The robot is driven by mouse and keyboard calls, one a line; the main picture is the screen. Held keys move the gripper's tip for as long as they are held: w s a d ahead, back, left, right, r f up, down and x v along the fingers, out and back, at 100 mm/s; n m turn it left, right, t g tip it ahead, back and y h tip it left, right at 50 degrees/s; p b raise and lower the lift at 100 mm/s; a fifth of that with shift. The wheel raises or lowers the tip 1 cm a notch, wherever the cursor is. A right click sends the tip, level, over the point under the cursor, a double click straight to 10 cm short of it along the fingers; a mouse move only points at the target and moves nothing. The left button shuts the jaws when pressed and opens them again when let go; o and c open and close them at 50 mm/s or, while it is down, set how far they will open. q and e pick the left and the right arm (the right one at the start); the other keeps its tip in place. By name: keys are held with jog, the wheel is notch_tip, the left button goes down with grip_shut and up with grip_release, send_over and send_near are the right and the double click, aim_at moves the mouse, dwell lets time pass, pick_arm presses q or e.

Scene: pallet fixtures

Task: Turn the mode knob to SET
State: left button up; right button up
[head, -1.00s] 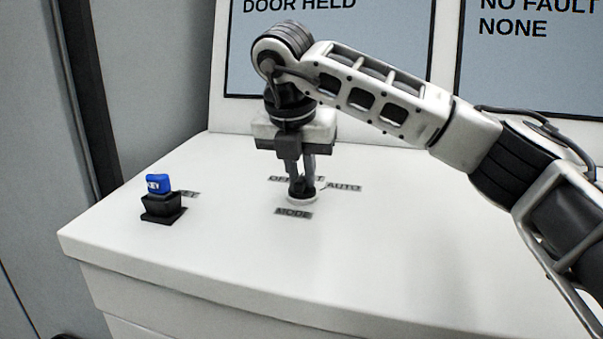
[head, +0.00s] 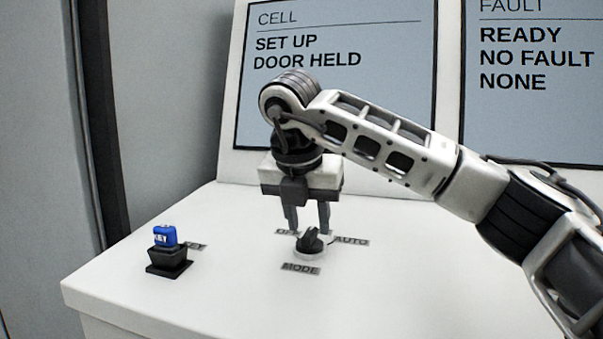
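The mode knob (head: 310,240) is a black pointer knob on a pale round base on the white console top. The MODE label (head: 301,268) is in front of it. The OFF label (head: 287,232) is at its left and the AUTO label (head: 351,240) at its right. The SET label is hidden behind my gripper. The knob's pointer looks turned toward the back; its exact setting is hard to tell. My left gripper is not in view.
A blue key (head: 165,237) stands in a black holder (head: 168,262) at the console's left. A left screen (head: 335,90) reads CELL, SET UP, DOOR HELD. A right screen (head: 535,95) reads READY, NO FAULT, NONE. The console's front (head: 200,310) is clear.

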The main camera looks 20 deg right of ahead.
jog(key=p+v, duration=0.1)
jog(key=v, duration=1.3)
jog(key=shift+r, duration=0.25)
jog(key=shift+s, duration=0.1)
